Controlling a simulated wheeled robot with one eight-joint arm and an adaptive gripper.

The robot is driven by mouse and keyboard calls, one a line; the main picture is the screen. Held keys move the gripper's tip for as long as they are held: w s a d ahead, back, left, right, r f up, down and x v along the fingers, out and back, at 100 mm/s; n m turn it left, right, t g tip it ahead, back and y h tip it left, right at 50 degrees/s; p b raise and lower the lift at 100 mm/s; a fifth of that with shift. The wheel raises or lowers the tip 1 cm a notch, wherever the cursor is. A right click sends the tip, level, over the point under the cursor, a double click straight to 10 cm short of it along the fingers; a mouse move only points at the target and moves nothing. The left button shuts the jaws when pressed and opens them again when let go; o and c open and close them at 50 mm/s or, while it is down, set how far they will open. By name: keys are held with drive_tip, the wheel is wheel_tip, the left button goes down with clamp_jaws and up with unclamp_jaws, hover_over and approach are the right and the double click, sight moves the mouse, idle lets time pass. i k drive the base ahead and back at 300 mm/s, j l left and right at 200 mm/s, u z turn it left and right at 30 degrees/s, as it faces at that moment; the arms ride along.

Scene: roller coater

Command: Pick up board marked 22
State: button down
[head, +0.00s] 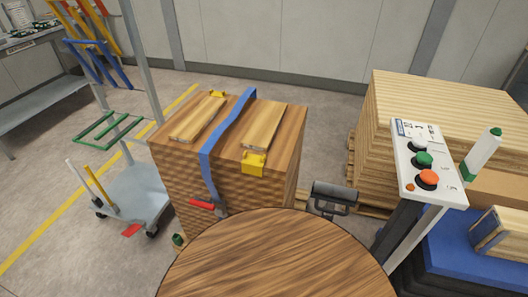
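No number 22 can be read on any board in the head view. Two pale boards lie on top of a brown wooden stack: a left board (198,117) and a right board (263,127). A blue strap (226,128) runs over the stack between them. A yellow piece (253,163) sits at the near end of the right board, and another (218,95) at the far end of the left board. Another board-like piece (500,232) with a dark bluish face lies at the right edge on a blue surface. My gripper is not in view.
A round wooden top (275,262) fills the bottom centre. A control post (425,165) with several buttons stands at right, before a large pale board stack (440,105). A trolley (130,190) with coloured tools stands left. A dark grey device (333,192) is beside the strapped stack.

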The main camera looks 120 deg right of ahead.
sight(260, 134)
drive_tip(key=k+j+z, duration=0.1)
drive_tip(key=z, duration=0.85)
drive_tip(key=k+z, duration=0.2)
drive_tip(key=z, duration=0.3)
drive_tip(key=k+z, duration=0.1)
drive_tip(key=z, duration=0.4)
drive_tip(key=k+z, duration=0.1)
drive_tip(key=z, duration=0.35)
drive_tip(key=k+l+z, duration=0.1)
drive_tip(key=z, duration=0.4)
drive_tip(key=l+z, duration=0.1)
drive_tip(key=z, duration=0.4)
